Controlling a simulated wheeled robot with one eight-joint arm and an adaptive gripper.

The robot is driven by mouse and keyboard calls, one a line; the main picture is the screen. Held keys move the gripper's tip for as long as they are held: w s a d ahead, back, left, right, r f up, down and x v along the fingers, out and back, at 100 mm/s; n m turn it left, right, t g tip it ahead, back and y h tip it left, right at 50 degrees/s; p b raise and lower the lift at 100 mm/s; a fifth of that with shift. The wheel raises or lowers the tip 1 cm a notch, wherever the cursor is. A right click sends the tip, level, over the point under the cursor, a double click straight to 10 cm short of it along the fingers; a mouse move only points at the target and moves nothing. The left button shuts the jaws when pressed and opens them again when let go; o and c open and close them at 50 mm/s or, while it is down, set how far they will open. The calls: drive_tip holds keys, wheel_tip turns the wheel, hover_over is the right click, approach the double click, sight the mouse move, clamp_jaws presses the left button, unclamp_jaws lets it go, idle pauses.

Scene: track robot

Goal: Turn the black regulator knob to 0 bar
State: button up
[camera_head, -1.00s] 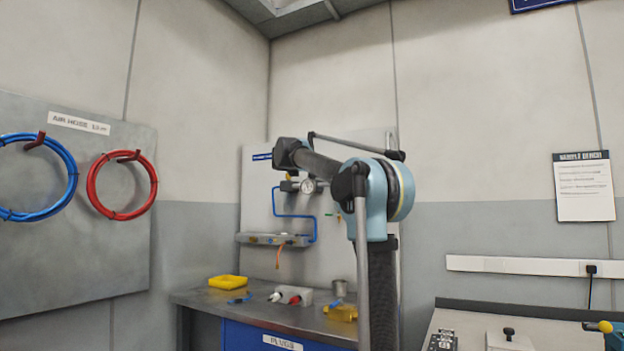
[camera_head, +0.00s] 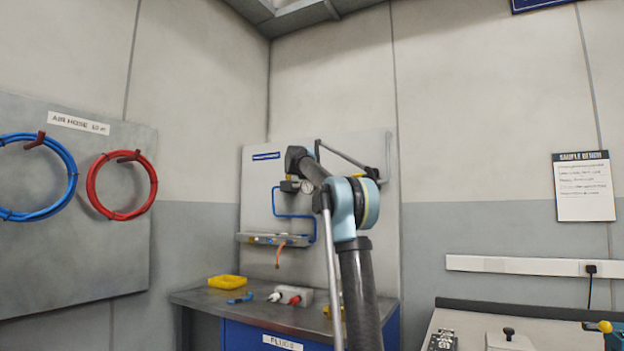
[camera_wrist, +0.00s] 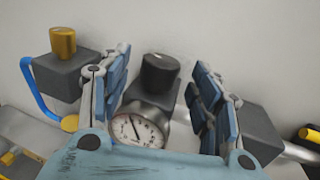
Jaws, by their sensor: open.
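The black regulator knob (camera_wrist: 160,72) stands upright in the middle of the wrist view, with a small pale mark on its top. Below it is a round white gauge (camera_wrist: 138,130) with a dark needle; its numbers are too small to read. My gripper (camera_wrist: 161,62) is open, with one blue-grey finger on each side of the knob. Gaps show between knob and fingers, so it is not gripped. In the head view the gauge (camera_head: 307,187) shows on the wall panel beside my arm; the knob cannot be made out there.
In the wrist view a grey block with a brass fitting (camera_wrist: 62,42) lies left of the fingers, and another dark block (camera_wrist: 262,130) lies right. A blue tube (camera_head: 294,216) runs down the panel.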

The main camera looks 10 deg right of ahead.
drive_tip(key=shift+x, duration=2.15)
drive_tip(key=c, duration=1.1)
